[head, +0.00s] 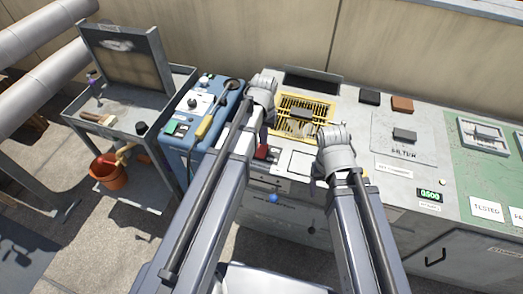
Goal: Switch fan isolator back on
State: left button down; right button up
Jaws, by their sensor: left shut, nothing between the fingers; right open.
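I cannot tell for sure which part is the fan isolator. A white plate with a dark knob (194,101) sits on top of the blue unit. A small dark box with a red part (262,152) sits on the grey bench, just right of my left forearm. My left gripper (264,82) is shut and empty, over the gap between the blue unit and the yellow grille. My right gripper (328,128) is open, at the right edge of the yellow grille (290,118). Its fingers are mostly hidden by its own wrist, and no object shows in it.
The blue unit (175,150) also carries a yellow-handled tool (204,127). A grey cart (120,128) with an upright panel stands at left, an orange bucket (108,171) below. The grey bench (350,100) holds dark and brown blocks, a filter plate (400,150) and a display (429,195).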

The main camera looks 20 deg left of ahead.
pick_arm(q)
jog(key=shift+f+b, duration=0.65)
jog(key=shift+f, duration=0.05)
jog(key=shift+r, duration=0.1)
notch_tip(320, 180, up, 7)
jog(key=p, duration=0.7)
dwell(0.4)
jog(key=s+d+r+m+y+p, duration=0.1)
jog(key=s+d+r+m+p, duration=0.1)
jog(key=s+d, duration=0.8)
jog(key=s+m, duration=0.1)
jog(key=s, duration=0.3)
jog(key=shift+s+d+r, duration=0.15)
jog(key=shift+d+r, duration=0.05)
jog(key=shift+d, duration=0.05)
